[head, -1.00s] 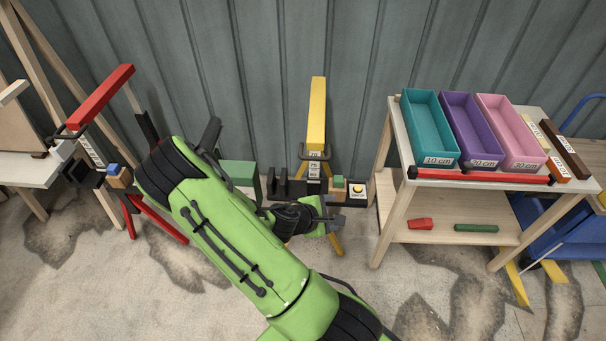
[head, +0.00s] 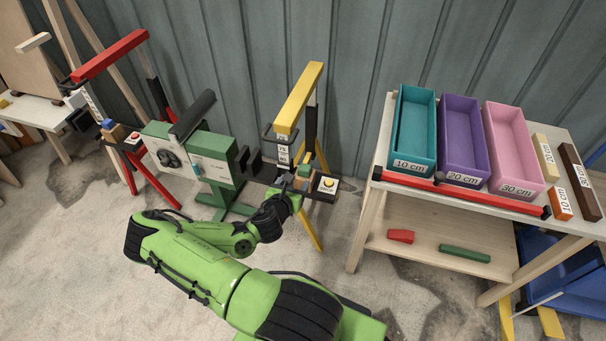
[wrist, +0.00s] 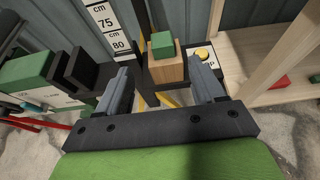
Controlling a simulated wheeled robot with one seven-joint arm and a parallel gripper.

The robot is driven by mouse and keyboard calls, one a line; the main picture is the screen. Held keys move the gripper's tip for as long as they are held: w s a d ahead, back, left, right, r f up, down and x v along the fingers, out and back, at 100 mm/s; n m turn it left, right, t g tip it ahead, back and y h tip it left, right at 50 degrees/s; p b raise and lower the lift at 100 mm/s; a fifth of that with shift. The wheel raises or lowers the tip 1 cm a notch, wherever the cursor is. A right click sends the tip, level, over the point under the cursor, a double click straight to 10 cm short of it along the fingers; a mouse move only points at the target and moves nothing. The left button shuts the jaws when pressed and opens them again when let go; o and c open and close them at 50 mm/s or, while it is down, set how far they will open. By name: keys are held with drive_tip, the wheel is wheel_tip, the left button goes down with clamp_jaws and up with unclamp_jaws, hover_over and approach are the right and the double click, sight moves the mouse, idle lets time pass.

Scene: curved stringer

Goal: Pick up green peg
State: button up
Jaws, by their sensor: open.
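A small green block, the green peg (wrist: 162,43), stands on top of a light wooden block (wrist: 167,66) in the wrist view. The peg also shows in the head view (head: 304,171), on the dark holder of the yellow stand. My gripper (wrist: 158,78) is open, with its two grey fingers pointing toward the wooden block, one on each side of it in the picture. I cannot tell how far the fingertips are from the block. In the head view my gripper (head: 290,184) is close to the stand, partly hidden by its own wrist.
A yellow stand (head: 299,98) with a cm scale holds a yellow button (head: 328,184) just right of the peg. A green machine (head: 218,160) stands to the left. A wooden table (head: 376,165) with labelled trays is to the right; a green rod (head: 465,254) lies on its shelf.

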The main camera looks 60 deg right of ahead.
sight(303, 169)
drive_tip(key=b+x, duration=0.1)
drive_tip(key=x, duration=0.8)
drive_tip(key=shift+s+d+r+b, duration=0.1)
drive_tip(key=shift+d+b, duration=0.3)
drive_tip(key=shift+r, duration=0.1)
drive_tip(key=c, duration=1.1)
drive_tip(key=shift+o, duration=0.2)
drive_tip(key=shift+r, duration=0.1)
